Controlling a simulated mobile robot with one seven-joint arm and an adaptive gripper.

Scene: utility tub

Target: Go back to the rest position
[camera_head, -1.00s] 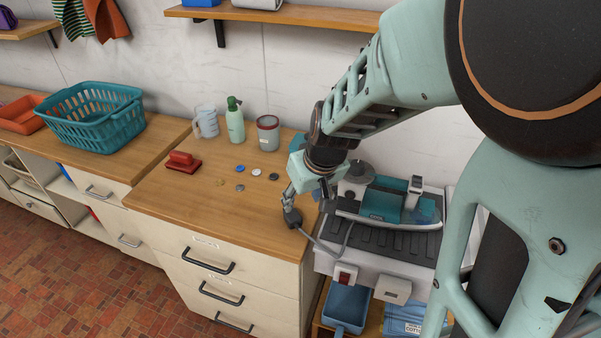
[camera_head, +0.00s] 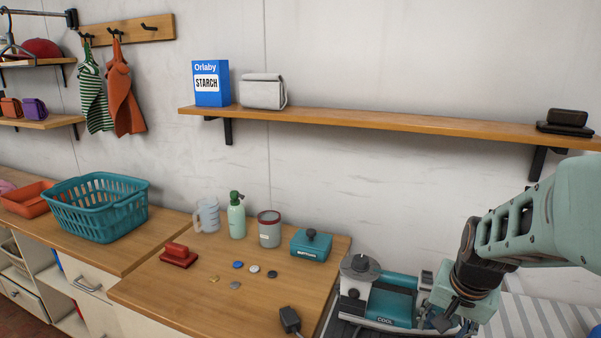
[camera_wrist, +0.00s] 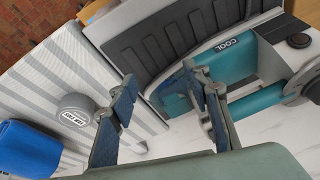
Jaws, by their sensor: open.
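My gripper (camera_wrist: 165,105) is open and empty in the wrist view, its two fingers spread apart. It hangs above the join between a striped ironing surface (camera_wrist: 60,75) and the dark ribbed rest that holds a teal iron (camera_wrist: 240,60) marked COOL. In the head view my arm comes in from the right, and the gripper is at the lower edge, just right of the iron (camera_head: 395,303); its fingertips are hard to make out there.
A teal lidded box (camera_head: 311,245), red-rimmed canister (camera_head: 269,230), spray bottle (camera_head: 236,216), pale jug (camera_head: 207,216), red block (camera_head: 178,254) and several buttons stand on the wooden counter. A plug (camera_head: 289,319) lies at its edge. A shelf (camera_head: 400,124) runs above.

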